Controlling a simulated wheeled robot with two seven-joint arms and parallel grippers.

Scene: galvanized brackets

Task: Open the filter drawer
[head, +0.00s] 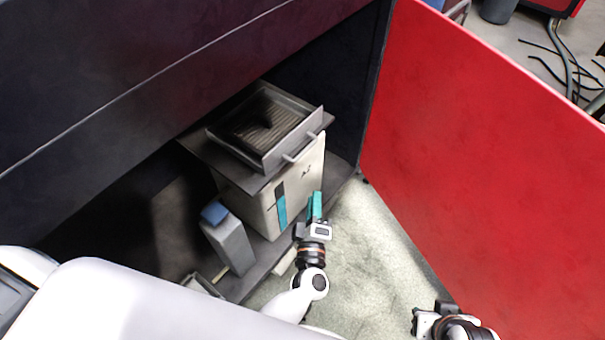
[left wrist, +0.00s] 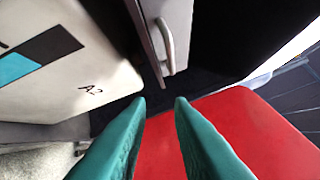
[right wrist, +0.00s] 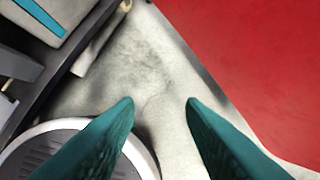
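The filter drawer (head: 264,160) is a grey metal tray with a ribbed filter (head: 268,124) inside, on top of a white unit in the dark cabinet. Its bar handle (head: 301,149) is on the front face. In the left wrist view the handle (left wrist: 167,46) shows beyond and above the fingertips, apart from them. My left gripper (head: 315,200) is open and empty, in front of the white unit and below the handle; its teal fingers (left wrist: 160,102) are spread. My right gripper (right wrist: 160,102) is open and empty over the pale floor, away from the drawer.
The white unit (head: 304,185) has a black and teal stripe. A grey container with a blue cap (head: 215,213) stands left of it. A large red panel (head: 480,150) bounds the right side. Pale floor (head: 360,240) is clear between panel and cabinet.

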